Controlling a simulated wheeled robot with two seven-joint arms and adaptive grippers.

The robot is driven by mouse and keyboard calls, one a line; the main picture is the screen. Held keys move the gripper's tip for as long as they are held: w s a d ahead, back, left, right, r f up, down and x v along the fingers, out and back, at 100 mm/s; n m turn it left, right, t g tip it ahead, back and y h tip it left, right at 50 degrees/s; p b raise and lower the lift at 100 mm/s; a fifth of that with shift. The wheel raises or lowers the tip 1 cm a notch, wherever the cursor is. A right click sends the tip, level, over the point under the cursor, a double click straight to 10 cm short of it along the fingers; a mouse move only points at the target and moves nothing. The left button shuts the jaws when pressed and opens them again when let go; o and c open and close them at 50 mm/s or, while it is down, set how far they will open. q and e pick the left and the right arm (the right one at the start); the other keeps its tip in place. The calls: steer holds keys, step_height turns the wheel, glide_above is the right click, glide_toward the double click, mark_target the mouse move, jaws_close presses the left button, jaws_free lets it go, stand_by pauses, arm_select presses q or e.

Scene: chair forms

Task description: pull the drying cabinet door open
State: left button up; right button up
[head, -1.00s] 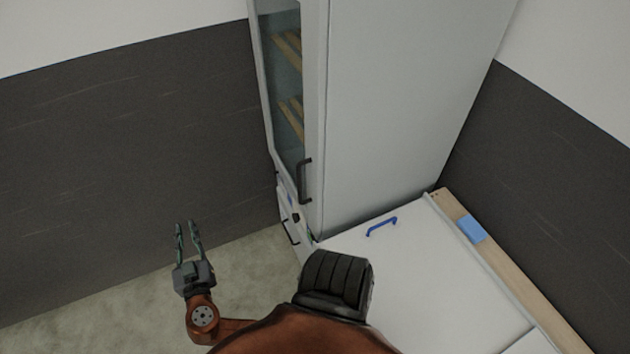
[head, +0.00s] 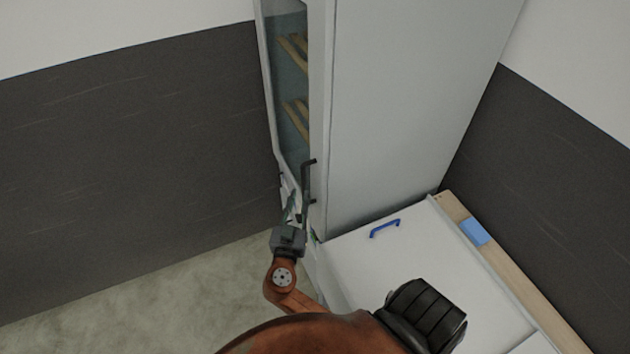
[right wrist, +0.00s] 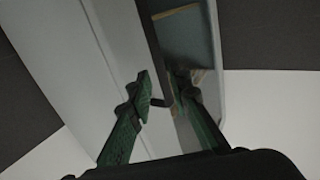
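The drying cabinet (head: 405,100) is tall and white. Its narrow door (head: 318,95) has a white frame and a glass pane, and looks closed. A dark bar handle (head: 308,170) stands upright low on the door. My right gripper (head: 298,198) is at the lower end of this handle, its fingers apart. In the right wrist view, the green fingers of my right gripper (right wrist: 164,82) are spread, with the handle's lower bend (right wrist: 160,102) showing between them. I cannot tell whether either finger touches it. My left gripper is not in view.
A white lidded chest with a blue handle (head: 384,228) stands right of the cabinet. A wooden ledge (head: 510,270) with a blue block (head: 476,232) runs along its far side. The floor (head: 160,292) left of the cabinet is clear, up to a dark wall panel (head: 130,160).

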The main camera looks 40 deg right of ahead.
mark_target(303, 184)
steer(key=p+x, duration=0.2)
steer(key=x, duration=0.5)
steer(key=shift+s+r, duration=0.1)
steer(key=shift+d, duration=0.15)
jaws_close()
stand_by(0.3)
